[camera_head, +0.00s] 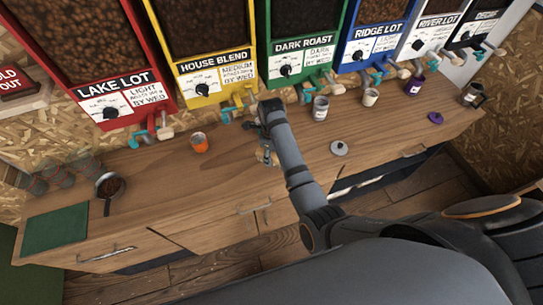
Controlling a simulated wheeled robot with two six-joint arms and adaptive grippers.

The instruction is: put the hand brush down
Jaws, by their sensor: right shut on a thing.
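My right gripper (266,149) hangs over the middle of the wooden counter, below the house blend and dark roast bins. It is shut on a small, partly hidden tan and grey thing, which seems to be the hand brush (268,158). My own wrist and forearm cover part of it. I cannot tell whether the brush touches the counter. My left gripper is not in view.
The counter (230,190) is clear around the gripper. An orange cup (200,143) stands left, a grey cup (320,108) and grey lid (339,148) right. A bean-filled scoop (110,187) and green mat (55,230) lie far left. Bean bins with taps line the back.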

